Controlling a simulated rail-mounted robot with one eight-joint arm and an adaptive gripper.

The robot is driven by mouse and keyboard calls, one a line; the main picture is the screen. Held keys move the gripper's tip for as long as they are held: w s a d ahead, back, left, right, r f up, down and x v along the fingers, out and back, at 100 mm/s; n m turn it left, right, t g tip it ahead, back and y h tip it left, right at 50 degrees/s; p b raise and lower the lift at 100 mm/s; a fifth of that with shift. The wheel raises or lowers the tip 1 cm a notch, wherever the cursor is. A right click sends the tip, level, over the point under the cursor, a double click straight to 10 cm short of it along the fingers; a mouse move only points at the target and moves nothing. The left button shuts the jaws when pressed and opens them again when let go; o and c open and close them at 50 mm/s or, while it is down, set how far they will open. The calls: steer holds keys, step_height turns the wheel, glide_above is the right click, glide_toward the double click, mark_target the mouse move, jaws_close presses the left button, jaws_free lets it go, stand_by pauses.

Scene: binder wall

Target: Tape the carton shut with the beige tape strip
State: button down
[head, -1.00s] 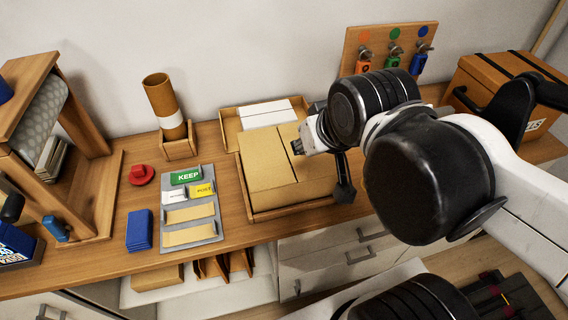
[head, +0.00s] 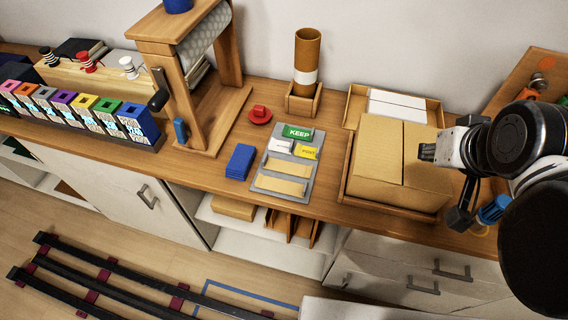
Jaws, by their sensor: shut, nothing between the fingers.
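The carton (head: 375,165) stands in a shallow wooden tray (head: 345,190) on the counter. Its top flaps lie closed, with a thin dark seam between them. Two beige tape strips lie on a grey board left of the carton, one at the back (head: 288,167) and one nearer the front (head: 283,187). My gripper (head: 459,217) points down at the carton's right front side, shut and empty. My pale wrist part overlaps the carton's right edge in the picture. I cannot tell whether anything touches the carton.
The grey board also holds a green KEEP label (head: 297,132) and smaller labels. Blue cards (head: 240,162) and a red knobbed piece (head: 260,115) lie nearby. A cardboard tube (head: 306,55) stands behind. A blue object (head: 494,209) is by my gripper. A wooden roll stand (head: 235,100) is farther left.

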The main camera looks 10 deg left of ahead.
steer(key=c, duration=2.5)
jaws_free()
steer(key=o, duration=1.2)
